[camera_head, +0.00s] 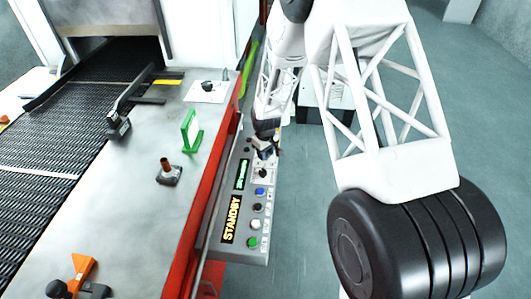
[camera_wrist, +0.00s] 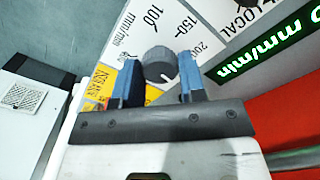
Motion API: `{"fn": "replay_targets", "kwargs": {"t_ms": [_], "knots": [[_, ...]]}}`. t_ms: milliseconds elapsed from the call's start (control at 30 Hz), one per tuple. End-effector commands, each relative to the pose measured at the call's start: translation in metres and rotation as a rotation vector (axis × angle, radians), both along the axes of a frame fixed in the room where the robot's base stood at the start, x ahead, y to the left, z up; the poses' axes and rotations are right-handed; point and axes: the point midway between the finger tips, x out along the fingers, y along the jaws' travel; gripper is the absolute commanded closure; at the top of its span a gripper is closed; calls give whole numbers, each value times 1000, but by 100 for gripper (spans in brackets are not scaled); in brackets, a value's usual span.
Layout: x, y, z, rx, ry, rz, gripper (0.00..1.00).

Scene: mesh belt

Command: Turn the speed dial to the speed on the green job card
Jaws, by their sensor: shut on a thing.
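The speed dial (camera_wrist: 157,62) is a dark grey ribbed knob on a white scale plate marked 100, 150 and 200 mm/min in the wrist view. My gripper (camera_wrist: 159,72) has its two blue fingers shut on the dial, one on each side. In the head view my gripper (camera_head: 265,148) is at the far end of the control panel and hides the dial. I cannot tell where the dial's pointer stands. The green job card (camera_head: 191,131) stands upright on the metal deck left of the panel; its writing is not readable. A green display (camera_wrist: 262,48) ends in "0 mm/min".
The control panel (camera_head: 215,246) carries an orange STANDBY display (camera_head: 231,219), several buttons and a selector knob (camera_wrist: 247,4) by the word LOCAL. A red rail (camera_head: 205,196) runs beside it. The black mesh belt (camera_head: 50,150) lies left. Grey floor is open at right.

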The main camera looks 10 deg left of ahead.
Motion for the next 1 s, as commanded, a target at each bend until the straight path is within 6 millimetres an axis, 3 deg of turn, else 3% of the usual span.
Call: {"fn": "replay_targets", "kwargs": {"t_ms": [300,767,800,933,1000], "knots": [[0,0,0,1,-1,131,86],[0,0,1,1,-1,148,86],[0,0,1,1,-1,148,56],[0,0,1,0,0,148,37],[0,0,0,0,0,148,37]]}}
